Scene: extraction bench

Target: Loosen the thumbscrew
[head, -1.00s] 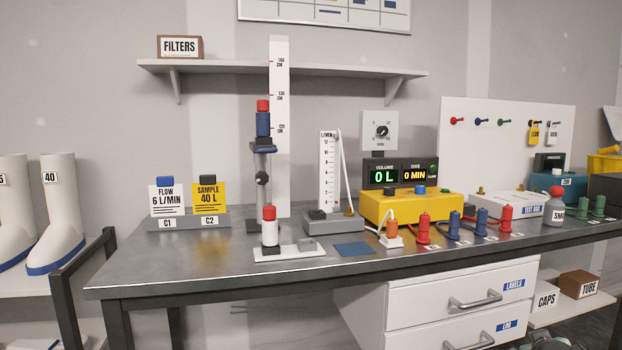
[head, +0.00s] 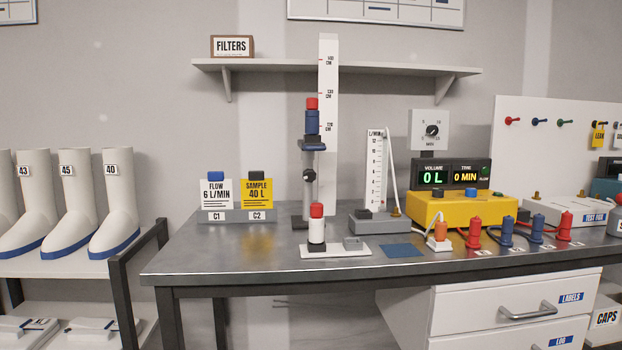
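A dark round knob, which looks like the thumbscrew (head: 309,176), sits on the upright stand left of the white height scale (head: 328,110). Above it a dark bracket (head: 312,145) carries a blue cylinder (head: 312,122) with a red top. The stand's post rises from the bench behind a white, black and red cylinder (head: 317,225) on a white base plate (head: 335,250). Whether the knob is tight or loose cannot be told. Neither of my grippers is in the head view.
The grey bench (head: 220,260) has free room at its front left. Cards C1 and C2 stand in a grey holder (head: 236,215). A flowmeter (head: 376,180) and a yellow pump (head: 450,207) stand to the right. A shelf (head: 340,66) hangs above; a boot rack (head: 70,265) is at left.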

